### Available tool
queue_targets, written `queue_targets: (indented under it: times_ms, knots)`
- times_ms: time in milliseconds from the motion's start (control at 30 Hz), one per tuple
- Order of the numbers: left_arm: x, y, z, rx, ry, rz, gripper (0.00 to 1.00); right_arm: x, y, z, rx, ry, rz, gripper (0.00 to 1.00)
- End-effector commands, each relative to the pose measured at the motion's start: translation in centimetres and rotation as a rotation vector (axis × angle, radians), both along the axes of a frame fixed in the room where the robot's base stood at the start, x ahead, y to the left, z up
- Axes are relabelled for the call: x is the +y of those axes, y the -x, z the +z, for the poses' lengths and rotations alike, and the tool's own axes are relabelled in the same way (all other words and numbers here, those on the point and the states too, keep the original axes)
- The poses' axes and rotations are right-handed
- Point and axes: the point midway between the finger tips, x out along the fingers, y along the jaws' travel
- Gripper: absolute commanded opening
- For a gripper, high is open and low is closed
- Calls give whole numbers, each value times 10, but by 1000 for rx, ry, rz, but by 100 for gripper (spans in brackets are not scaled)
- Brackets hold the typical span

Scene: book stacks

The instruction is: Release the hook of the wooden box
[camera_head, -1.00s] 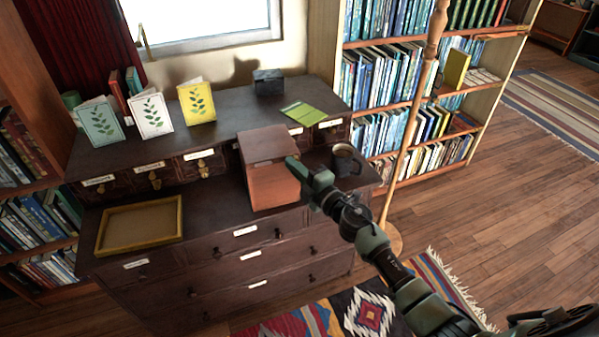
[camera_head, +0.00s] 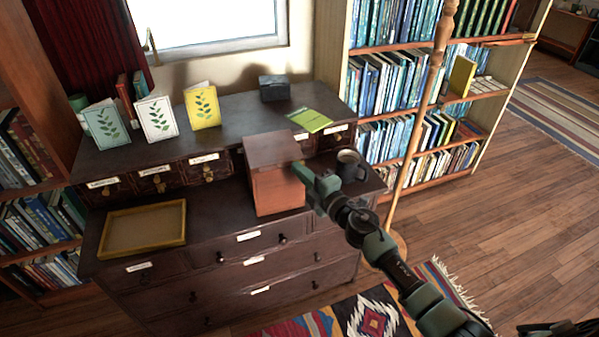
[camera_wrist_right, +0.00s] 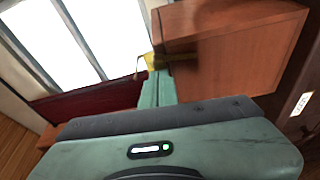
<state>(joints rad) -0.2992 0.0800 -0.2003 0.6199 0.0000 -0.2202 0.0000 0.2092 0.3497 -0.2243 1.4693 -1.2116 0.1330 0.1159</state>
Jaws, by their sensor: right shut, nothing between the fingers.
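The wooden box (camera_head: 277,188), reddish brown with a darker lid, stands on the dark dresser. It also fills the upper right of the right wrist view (camera_wrist_right: 245,70). My right gripper (camera_head: 299,170) is shut and empty at the box's right side in the head view. In the right wrist view its green fingertips (camera_wrist_right: 158,88) are close to a small brass piece, seemingly the hook (camera_wrist_right: 152,62), at the box's edge. I cannot tell whether they touch. In the head view the hook is not discernible. My left gripper is not in view.
A dark mug (camera_head: 350,166) stands right of the box, close behind my right gripper. A yellow-rimmed tray (camera_head: 143,254) lies to the left. A green booklet (camera_head: 309,120) and a dark small box (camera_head: 273,88) are on the raised back shelf. A wooden pole (camera_head: 423,120) stands at right.

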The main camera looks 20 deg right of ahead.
Motion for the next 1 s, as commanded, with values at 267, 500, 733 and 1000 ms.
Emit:
queue_targets:
  times_ms: [267, 500, 733, 1000]
  knots:
    - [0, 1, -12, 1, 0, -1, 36, -4, 0, -3, -3, -126, -2, 0]
    - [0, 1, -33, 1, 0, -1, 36, -13, 0, -6, -13, -379, 0, 0]
    - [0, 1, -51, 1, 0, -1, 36, -22, 1, -9, -17, -598, -1, 0]
    - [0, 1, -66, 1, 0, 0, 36, -31, 1, -14, -24, -846, -1, 0]
